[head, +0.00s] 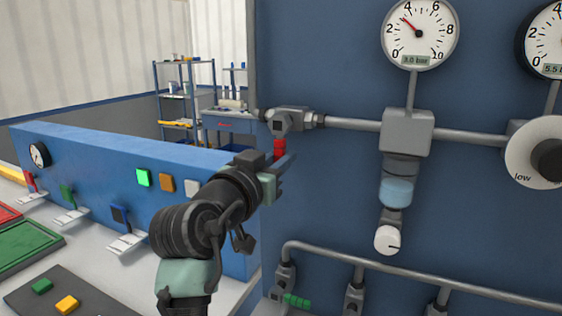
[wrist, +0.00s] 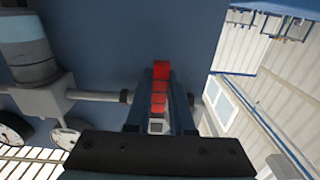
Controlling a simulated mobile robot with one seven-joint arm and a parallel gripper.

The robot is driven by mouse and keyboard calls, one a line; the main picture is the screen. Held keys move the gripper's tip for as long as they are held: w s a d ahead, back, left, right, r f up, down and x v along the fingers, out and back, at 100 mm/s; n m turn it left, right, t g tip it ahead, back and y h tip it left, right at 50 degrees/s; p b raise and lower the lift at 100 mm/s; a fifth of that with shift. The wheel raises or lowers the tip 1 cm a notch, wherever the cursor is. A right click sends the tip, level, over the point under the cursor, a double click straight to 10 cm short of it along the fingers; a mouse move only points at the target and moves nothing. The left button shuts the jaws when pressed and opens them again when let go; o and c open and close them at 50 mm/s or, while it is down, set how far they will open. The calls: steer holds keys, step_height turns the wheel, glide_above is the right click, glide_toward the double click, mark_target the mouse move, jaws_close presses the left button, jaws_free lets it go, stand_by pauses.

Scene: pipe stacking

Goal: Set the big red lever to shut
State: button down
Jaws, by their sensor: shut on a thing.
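The big red lever (head: 279,147) hangs down from a grey valve (head: 284,121) on the horizontal pipe of the blue panel. It stands across the pipe's line. My gripper (head: 280,166) is at the lever's lower part and hides its end. In the wrist view the red lever (wrist: 160,71) lies between the two fingers of my gripper (wrist: 160,97), which is shut on it. Any wording at the valve is not legible.
A round gauge (head: 419,34) and a filter unit (head: 396,190) are right of the valve. A white dial (head: 535,158) is at the far right. A lower pipe (head: 400,274) runs beneath. A blue console (head: 110,180) with small levers and buttons stands left, behind my arm.

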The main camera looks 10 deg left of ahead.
steer(key=c, duration=0.8)
jaws_free()
steer(key=shift+a, duration=0.1)
steer(key=b+v, duration=0.1)
steer(key=v, duration=1.2)
steer(key=shift+b, duration=0.35)
steer(key=s+d+r+n+t+y+p, duration=0.1)
steer(key=d+r+t+p, duration=0.15)
steer(key=r, duration=0.45)
steer(key=s+d+r+t+y+p, duration=0.1)
steer(key=d+r+p, duration=0.25)
steer(key=r, duration=0.35)
steer(key=s+d+r+n+t+y+p, duration=0.1)
steer(key=s+r+t, duration=0.1)
steer(key=r, duration=0.3)
steer(key=s+d+r+n+t+y+p, duration=0.1)
steer(key=s+r+t+p, duration=0.1)
steer(key=s+r, duration=0.3)
steer(key=s+d+r+t+y+p, duration=0.1)
steer(key=s+d+r+t+p, duration=0.1)
steer(key=s+r, duration=0.2)
steer(key=shift+s+r+n+t+y, duration=0.1)
steer(key=shift+r+n+t+y, duration=0.2)
steer(key=shift+r+n+t, duration=0.15)
